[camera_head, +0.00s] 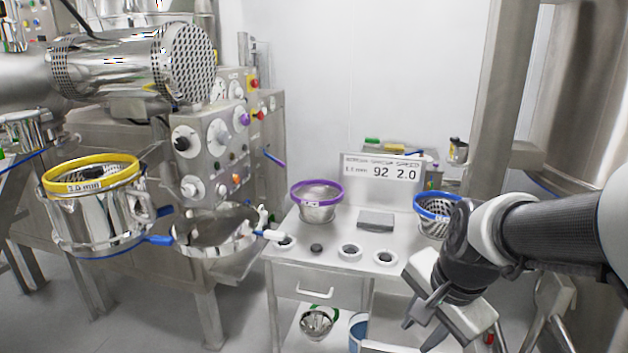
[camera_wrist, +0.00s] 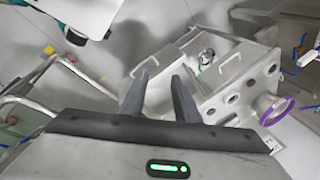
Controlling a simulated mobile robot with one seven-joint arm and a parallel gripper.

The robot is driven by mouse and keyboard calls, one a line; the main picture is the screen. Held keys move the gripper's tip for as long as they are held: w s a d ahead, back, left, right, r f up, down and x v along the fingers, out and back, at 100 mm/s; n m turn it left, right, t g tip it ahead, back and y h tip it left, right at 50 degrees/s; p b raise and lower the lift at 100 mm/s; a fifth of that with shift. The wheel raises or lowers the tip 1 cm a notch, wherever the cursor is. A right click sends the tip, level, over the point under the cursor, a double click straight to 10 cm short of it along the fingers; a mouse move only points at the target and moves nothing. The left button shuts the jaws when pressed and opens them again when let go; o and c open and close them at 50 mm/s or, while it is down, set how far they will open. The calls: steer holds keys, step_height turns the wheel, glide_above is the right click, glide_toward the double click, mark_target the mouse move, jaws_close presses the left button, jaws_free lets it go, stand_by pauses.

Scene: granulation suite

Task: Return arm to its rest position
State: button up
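My gripper (camera_head: 428,318) is at the lower right of the head view, at the end of my dark arm, in front of the right part of the steel cart (camera_head: 330,243). In the wrist view the two dark fingers of my gripper (camera_wrist: 160,82) stand apart with nothing between them. The gripper is open and empty, and touches nothing that I can see. My arm hides part of the cart's right side.
The cart top holds a purple-rimmed sieve (camera_head: 317,201), a blue-rimmed sieve (camera_head: 434,214) and a display sign (camera_head: 382,175). A yellow-rimmed steel pot (camera_head: 98,218) sits left, by a machine with a control panel (camera_head: 215,150). A steel column (camera_head: 502,90) stands at the right.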

steer(key=s+a+r+n+t, duration=0.2)
steer(key=s+a+r+n, duration=0.3)
steer(key=s+r+n, duration=0.55)
step_height(320, 180, up, 11)
steer(key=w+n+p, duration=0.1)
steer(key=w+p, duration=0.1)
steer(key=p, duration=1.2)
steer(key=shift+d+r+h, duration=0.15)
steer(key=shift+r+h, duration=0.05)
steer(key=shift+h, duration=0.1)
steer(key=shift+n, duration=0.25)
